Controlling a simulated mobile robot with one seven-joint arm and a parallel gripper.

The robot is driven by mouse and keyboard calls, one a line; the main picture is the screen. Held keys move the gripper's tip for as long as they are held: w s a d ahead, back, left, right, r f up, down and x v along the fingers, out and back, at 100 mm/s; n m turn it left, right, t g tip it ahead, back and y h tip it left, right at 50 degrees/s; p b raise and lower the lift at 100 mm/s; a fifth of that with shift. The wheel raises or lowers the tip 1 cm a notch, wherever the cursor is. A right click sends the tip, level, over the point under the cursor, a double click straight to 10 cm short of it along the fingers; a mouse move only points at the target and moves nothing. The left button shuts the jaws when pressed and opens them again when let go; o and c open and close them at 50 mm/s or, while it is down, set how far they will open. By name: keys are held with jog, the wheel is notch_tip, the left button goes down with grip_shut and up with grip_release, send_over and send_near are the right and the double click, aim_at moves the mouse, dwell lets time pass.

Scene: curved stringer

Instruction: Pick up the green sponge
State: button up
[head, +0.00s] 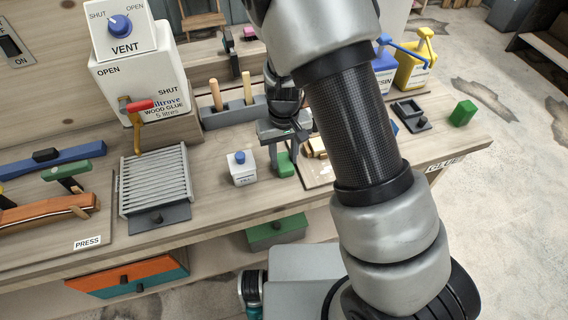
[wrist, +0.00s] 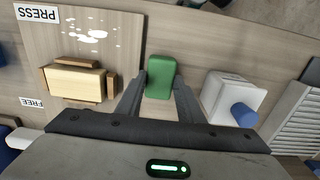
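A small green block (head: 286,164), which looks like the sponge, stands on the bench beside the white box with a blue knob. My gripper (head: 285,158) is over it, pointing down, with a finger on either side. In the wrist view the green block (wrist: 160,78) sits between the fingertips of my gripper (wrist: 161,82). The fingers are apart and open; any gap to the block's sides is too small to judge. A second green block (head: 463,112) stands at the bench's far right end.
The white box (head: 241,168) is close by; its blue knob (wrist: 244,114) shows in the wrist view. A wooden block (wrist: 76,81) in a frame lies on the other side.

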aim_at(284, 161)
jog(key=c, duration=0.4)
jog(key=shift+o, duration=0.2)
notch_tip(284, 161, up, 10)
jog(key=shift+p, duration=0.4)
